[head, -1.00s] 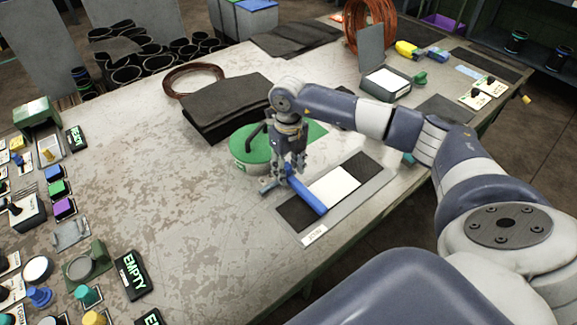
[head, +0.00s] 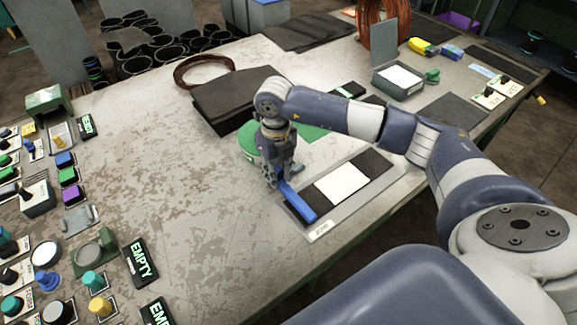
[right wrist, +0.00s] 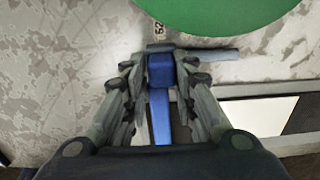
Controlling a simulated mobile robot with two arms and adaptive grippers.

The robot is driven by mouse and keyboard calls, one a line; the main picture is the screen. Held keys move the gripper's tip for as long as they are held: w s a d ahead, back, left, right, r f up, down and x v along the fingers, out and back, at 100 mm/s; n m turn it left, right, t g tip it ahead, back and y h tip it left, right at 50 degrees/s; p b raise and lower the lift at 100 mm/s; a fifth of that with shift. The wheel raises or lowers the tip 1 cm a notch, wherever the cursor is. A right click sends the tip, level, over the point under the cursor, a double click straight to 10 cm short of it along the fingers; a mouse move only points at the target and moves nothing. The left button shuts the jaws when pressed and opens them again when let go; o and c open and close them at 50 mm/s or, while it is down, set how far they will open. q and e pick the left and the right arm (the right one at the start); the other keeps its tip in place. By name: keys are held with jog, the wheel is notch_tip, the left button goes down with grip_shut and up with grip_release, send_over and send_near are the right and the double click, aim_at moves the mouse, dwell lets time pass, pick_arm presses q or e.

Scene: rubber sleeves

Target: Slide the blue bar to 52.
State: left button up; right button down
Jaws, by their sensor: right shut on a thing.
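The blue bar (head: 299,203) lies slantwise across the left end of a grey board (head: 352,210) with dark and white patches. My right gripper (head: 280,182) points down at the bar's far end. In the right wrist view, my right gripper (right wrist: 160,95) is shut on the blue bar (right wrist: 160,72), with a finger on each side. A printed 52 (right wrist: 159,30) shows just beyond the bar's end, beside a grey rod (right wrist: 205,55). My left gripper is in neither view.
A green disc (right wrist: 215,12) lies close beyond the gripper. Dark sheets (head: 230,103) are stacked behind it. Several buttons and switches line the table's left side, with an EMPTY sign (head: 140,262). The worn table (head: 170,180) is clear left of the board.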

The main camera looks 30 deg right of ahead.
jog(key=c, duration=1.4)
grip_release()
jog(key=shift+a, duration=0.15)
jog(key=shift+r, duration=0.1)
jog(key=shift+w+r, duration=0.1)
jog(key=shift+r, duration=0.3)
notch_tip(320, 180, up, 11)
